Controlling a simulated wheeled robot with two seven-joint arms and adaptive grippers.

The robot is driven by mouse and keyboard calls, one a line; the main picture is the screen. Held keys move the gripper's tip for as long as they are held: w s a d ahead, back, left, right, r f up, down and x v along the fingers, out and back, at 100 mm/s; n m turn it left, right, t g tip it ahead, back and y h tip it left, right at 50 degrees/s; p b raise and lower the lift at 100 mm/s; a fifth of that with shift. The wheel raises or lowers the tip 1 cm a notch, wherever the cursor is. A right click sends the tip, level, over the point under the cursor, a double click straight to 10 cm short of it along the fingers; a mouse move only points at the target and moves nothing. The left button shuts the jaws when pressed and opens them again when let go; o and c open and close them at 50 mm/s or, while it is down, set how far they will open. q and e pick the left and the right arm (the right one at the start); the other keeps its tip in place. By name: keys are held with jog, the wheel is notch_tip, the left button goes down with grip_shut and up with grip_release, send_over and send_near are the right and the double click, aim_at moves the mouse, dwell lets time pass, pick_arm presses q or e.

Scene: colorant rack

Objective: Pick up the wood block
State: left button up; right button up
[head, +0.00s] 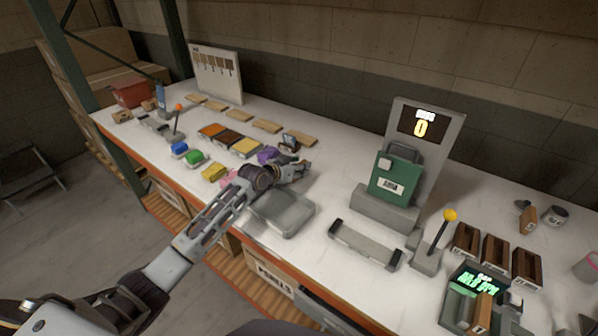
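Several pieces could be the wood block, and I cannot tell which is meant. A brown wood block (483,310) stands tilted on the device with green lit text at the lower right. Another small brown block (528,218) with a pale label is at the far right. Thin pale wood pieces (267,126) lie in a row at the back left. My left gripper (303,170) is over the table's middle, beside the grey tray and purple item. Its fingers are too small to tell whether they are open. My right gripper is not in view.
A grey tray (283,213) lies below my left gripper. A green box (394,177) sits on a stand under a display reading 0. A yellow-knobbed lever (437,238) and dark brown trays (496,252) stand right. Colored items (194,157) lie left. White tabletop is clear around the middle.

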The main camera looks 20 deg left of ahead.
pick_arm(q)
jog(key=shift+w+d+f, duration=0.1)
jog(key=shift+w+d, duration=0.05)
jog(key=shift+w, duration=0.15)
jog(key=shift+c, duration=0.5)
grip_shut()
